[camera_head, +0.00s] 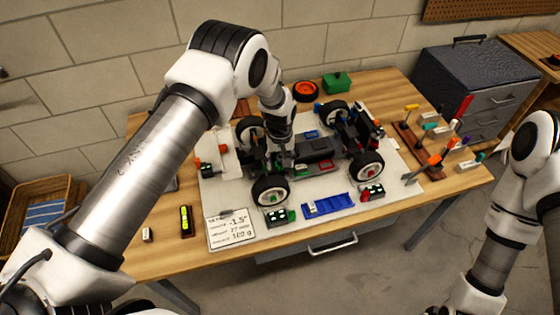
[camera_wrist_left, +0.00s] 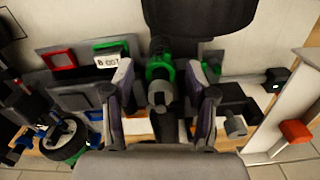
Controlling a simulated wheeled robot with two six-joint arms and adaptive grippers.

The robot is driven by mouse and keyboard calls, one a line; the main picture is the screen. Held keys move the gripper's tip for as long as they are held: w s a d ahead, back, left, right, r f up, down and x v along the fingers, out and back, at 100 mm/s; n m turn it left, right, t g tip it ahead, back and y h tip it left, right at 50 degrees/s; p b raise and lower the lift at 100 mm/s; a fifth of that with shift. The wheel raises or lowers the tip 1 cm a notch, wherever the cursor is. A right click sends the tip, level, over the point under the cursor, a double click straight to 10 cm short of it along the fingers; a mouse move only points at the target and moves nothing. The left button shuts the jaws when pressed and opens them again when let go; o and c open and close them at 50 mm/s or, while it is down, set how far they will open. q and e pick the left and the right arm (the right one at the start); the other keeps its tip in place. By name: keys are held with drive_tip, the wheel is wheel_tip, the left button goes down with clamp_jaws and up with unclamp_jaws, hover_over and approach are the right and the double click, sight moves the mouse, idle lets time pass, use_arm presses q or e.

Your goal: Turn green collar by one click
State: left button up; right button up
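The green collar (camera_wrist_left: 160,68) is in the left wrist view, on a dark, upright-looking shock absorber with a grey end piece below it. My left gripper (camera_wrist_left: 161,82) is open, with one finger on each side of the collar and shock. A gap shows between the collar and each finger. In the head view my left gripper (camera_head: 279,150) reaches down into the front-left part of the RC car (camera_head: 315,150), and its hand hides the collar there. My right arm is at the right edge of the head view, with its gripper out of view.
The car stands on a white mat (camera_head: 225,190) on a wooden table. A setup card (camera_head: 230,229), a blue tray (camera_head: 329,205) and small scales (camera_head: 281,217) lie in front. A tool rack (camera_head: 412,138) and a grey toolbox (camera_head: 470,80) stand right.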

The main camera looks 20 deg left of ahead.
use_arm(q)
wheel_tip(320, 180, up, 12)
idle(0.6)
drive_tip(key=shift+f, duration=0.1)
